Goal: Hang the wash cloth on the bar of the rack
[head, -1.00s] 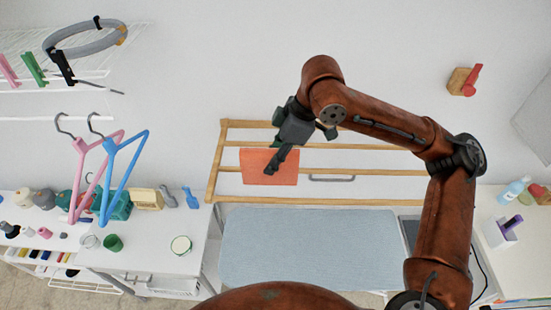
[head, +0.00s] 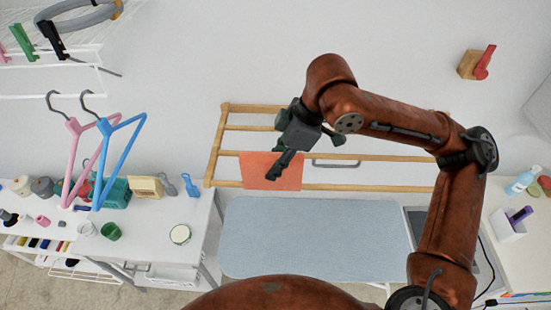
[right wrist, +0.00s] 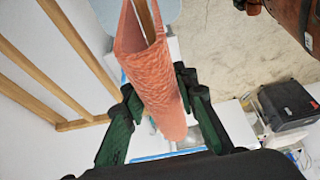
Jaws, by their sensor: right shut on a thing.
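The orange wash cloth (head: 258,172) is at the wooden rack (head: 213,150), its upper edge level with the third bar from the top and its lower edge near the lowest bar. In the right wrist view the cloth (right wrist: 155,75) is folded, with a wooden bar (right wrist: 146,20) running between its two layers. My right gripper (head: 273,176) is in front of the cloth. In the wrist view its dark green fingers (right wrist: 160,92) are shut on the cloth from both sides. My left gripper is not in view.
A light blue padded board (head: 315,235) lies below the rack. A white table (head: 150,225) with cups and bottles is at left, under pink and blue hangers (head: 122,160). A red-and-wood wall hook (head: 475,64) is at upper right.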

